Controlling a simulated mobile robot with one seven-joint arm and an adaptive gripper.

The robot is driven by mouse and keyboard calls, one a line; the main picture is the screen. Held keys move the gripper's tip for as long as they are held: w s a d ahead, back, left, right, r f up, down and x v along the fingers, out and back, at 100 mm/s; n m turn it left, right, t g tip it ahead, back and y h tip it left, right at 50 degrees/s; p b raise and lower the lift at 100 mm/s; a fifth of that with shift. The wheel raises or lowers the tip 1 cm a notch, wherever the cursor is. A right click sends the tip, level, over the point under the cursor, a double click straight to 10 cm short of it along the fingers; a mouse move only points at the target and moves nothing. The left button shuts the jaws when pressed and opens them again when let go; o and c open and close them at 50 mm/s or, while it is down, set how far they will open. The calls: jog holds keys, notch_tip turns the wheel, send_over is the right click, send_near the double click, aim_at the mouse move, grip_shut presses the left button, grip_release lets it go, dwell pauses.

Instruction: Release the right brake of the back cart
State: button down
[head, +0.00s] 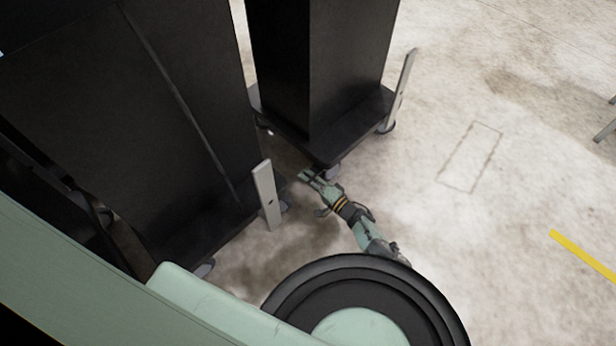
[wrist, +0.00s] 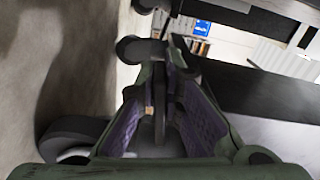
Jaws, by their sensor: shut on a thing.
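The back cart (head: 352,112) is a tall black cabinet on a dark base with casters. Its near corner caster (head: 331,172) is right beside my gripper (head: 312,178), which is low near the floor. In the wrist view my gripper (wrist: 160,105) has its purple-padded fingers closed around a thin dark upright piece, the brake lever (wrist: 159,112). The lever is too small to make out in the head view. Which way it is tilted cannot be told.
A larger black cart (head: 140,110) stands close on the left, with a narrow gap between the carts. Pale upright plates stand beside the near cart (head: 266,195) and the back cart (head: 401,90). The floor to the right (head: 500,130) is clear, with a yellow stripe (head: 583,254).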

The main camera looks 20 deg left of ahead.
jog(key=shift+r+m+p, duration=0.6)
jog(key=shift+r+m, duration=0.25)
jog(key=shift+m, duration=0.35)
jog(key=shift+r+m+p, duration=0.4)
jog(key=shift+r+m, duration=0.05)
jog(key=shift+m, duration=0.75)
jog(key=c, duration=1.7)
grip_release()
jog(key=shift+d, duration=0.1)
jog(key=v, duration=1.2)
